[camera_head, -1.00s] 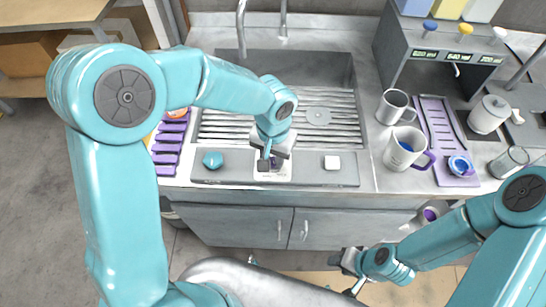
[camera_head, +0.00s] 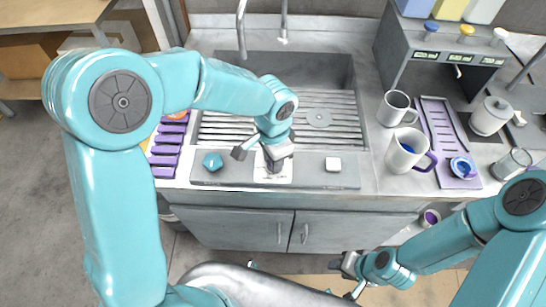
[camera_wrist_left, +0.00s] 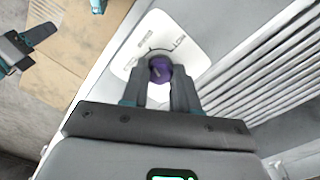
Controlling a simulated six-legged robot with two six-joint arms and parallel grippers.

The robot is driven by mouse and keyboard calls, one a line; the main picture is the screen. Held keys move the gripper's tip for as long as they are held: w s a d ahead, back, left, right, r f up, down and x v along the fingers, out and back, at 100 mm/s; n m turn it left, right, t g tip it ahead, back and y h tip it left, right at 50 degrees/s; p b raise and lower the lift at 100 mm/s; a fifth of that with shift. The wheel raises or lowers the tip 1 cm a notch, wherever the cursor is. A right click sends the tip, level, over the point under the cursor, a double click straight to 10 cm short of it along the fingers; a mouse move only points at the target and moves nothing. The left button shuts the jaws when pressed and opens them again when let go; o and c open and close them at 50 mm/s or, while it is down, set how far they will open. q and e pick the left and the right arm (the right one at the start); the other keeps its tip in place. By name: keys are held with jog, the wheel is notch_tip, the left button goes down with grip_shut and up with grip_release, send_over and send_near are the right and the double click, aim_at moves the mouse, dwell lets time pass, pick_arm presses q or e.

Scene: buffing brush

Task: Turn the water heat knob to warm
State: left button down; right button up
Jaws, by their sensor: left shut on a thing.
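The round purple water heat knob (camera_wrist_left: 160,68) sits on a white plate with a dark curved mark and small lettering, seen in the left wrist view. The white plate also shows on the sink's front panel in the head view (camera_head: 262,177), where my gripper mostly hides the knob. My left gripper (camera_wrist_left: 162,75) is shut on the knob, one dark finger on each side. It also shows in the head view (camera_head: 273,164). The knob's exact pointing direction is unclear. My right gripper (camera_head: 341,277) is open and empty, low in front of the cabinet.
The ribbed sink (camera_head: 340,125) lies behind. Mugs (camera_head: 407,150) and a purple tray (camera_head: 436,125) stand to the right; a purple rack (camera_head: 166,155) is left.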

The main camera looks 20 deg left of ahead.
pick_arm(q)
jog(key=shift+w+r, duration=0.1)
dwell(0.4)
jog(key=c, duration=0.9)
grip_release()
jog(key=shift+o, duration=0.2)
notch_tip(320, 180, up, 16)
jog(key=shift+r, duration=0.15)
jog(key=shift+s, duration=0.2)
